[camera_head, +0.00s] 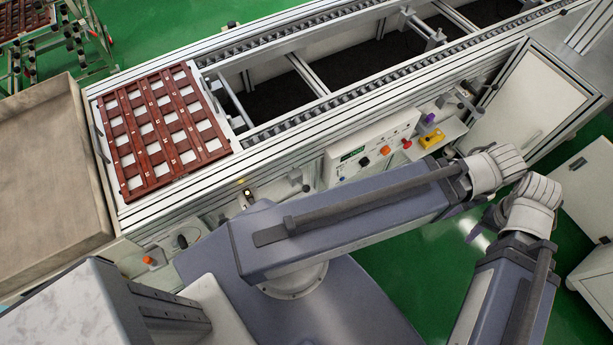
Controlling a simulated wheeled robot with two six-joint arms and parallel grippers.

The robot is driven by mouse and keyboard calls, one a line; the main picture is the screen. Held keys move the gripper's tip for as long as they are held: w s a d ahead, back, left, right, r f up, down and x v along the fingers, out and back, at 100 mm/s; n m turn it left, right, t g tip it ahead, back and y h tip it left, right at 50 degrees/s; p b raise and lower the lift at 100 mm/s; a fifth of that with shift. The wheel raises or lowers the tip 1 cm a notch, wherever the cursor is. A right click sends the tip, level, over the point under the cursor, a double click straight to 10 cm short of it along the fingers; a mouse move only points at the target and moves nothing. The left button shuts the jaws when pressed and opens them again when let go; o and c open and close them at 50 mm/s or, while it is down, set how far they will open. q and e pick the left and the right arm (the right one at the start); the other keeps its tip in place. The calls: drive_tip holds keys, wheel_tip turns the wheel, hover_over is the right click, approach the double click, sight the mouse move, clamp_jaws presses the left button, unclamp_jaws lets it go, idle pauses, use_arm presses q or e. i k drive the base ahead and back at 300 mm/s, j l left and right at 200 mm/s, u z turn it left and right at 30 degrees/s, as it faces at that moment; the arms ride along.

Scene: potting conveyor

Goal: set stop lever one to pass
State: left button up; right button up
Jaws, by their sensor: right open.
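Small lever-like fittings show on the conveyor's front side: one (297,181) left of the control panel and another (462,101) above the yellow item at the right. I cannot tell which is stop lever one or read its setting. The conveyor (300,140) runs from lower left to upper right. My left gripper is not in view.
A red-brown grid tray (165,132) lies on the conveyor's left end, beside a tan bin (45,180). A control panel (370,148) with buttons fronts the conveyor. A yellow item (432,139) sits on a shelf. A white cabinet (535,100) stands at right. Green floor is partly clear.

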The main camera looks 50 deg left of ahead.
sight(305, 189)
drive_tip(key=u, duration=0.45)
drive_tip(key=j+u, duration=0.1)
drive_tip(key=u, duration=0.75)
drive_tip(key=i+u, duration=0.1)
drive_tip(key=u, duration=0.35)
drive_tip(key=k+l+z, duration=0.15)
drive_tip(key=k+l, duration=0.3)
drive_tip(key=k, duration=0.1)
